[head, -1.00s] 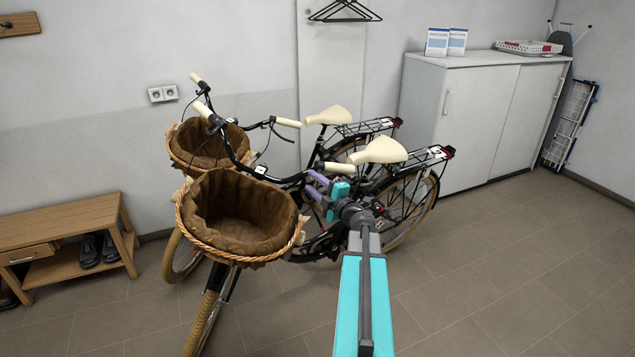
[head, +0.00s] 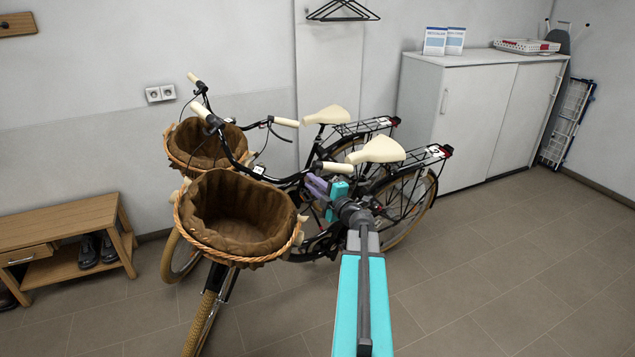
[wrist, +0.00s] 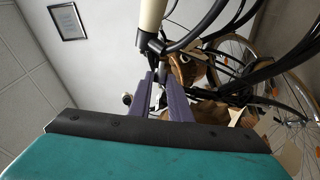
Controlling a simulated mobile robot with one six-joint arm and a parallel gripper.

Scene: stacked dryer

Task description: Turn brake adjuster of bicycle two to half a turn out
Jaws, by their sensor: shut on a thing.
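Two black bicycles with cream saddles and grips stand side by side, each with a lined wicker basket. In the wrist view, my two purple fingers (wrist: 161,76) close together beneath the cream grip (wrist: 152,15) and the dark brake lever fitting (wrist: 152,44). They are shut on the brake adjuster, which is small and mostly hidden between the tips. Its turn position cannot be read.
The nearer basket (head: 180,212) sits left of my arm, and the farther bicycle (head: 320,112) stands close behind. A wooden shoe bench (head: 60,225) is at the left, a grey cabinet (head: 480,130) at the back right. The floor (head: 520,270) at the right is clear.

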